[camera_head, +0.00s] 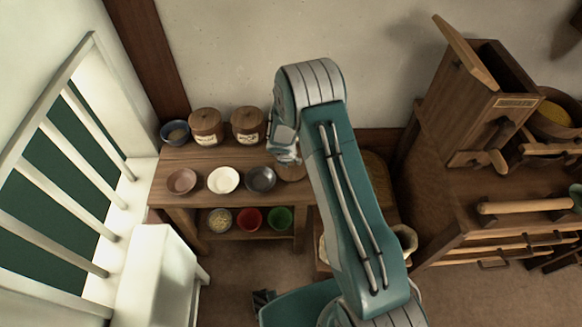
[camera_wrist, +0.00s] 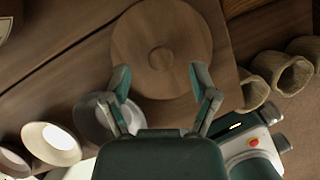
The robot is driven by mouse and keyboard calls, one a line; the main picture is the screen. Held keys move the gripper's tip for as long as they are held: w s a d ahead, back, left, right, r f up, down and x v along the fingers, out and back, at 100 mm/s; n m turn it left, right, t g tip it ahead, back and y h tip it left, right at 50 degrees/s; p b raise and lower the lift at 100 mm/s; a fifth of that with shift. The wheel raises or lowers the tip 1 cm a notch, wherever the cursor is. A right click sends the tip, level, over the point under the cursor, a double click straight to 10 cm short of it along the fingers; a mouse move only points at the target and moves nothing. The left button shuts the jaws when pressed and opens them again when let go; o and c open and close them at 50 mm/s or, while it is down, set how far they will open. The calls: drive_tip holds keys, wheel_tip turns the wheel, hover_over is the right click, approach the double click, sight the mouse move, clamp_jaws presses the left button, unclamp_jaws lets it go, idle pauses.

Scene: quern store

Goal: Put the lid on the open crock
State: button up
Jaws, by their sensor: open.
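A round brown wooden lid (camera_wrist: 162,38) with a small central knob lies below my gripper in the wrist view. In the head view its edge (camera_head: 292,173) shows at the table's right end, partly hidden by my arm. My gripper (camera_wrist: 163,82) is open, its two fingers apart over the lid's near edge, with nothing between them. In the head view it (camera_head: 285,150) is mostly covered by the arm. Two labelled brown crocks, one at left (camera_head: 207,128) and one at right (camera_head: 248,126), stand at the table's back; both tops look brown and covered. I cannot identify the open crock with certainty.
A dark blue vessel (camera_head: 174,133) stands at the back left. More bowls fill the lower shelf (camera_head: 235,235). A wooden mill-like cabinet (camera_head: 465,150) stands right; sack-like vessels (camera_wrist: 283,72) lie beside the table.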

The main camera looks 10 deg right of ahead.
sight(291, 166)
drive_tip(key=x, duration=0.3)
drive_tip(key=shift+f, duration=0.1)
clamp_jaws()
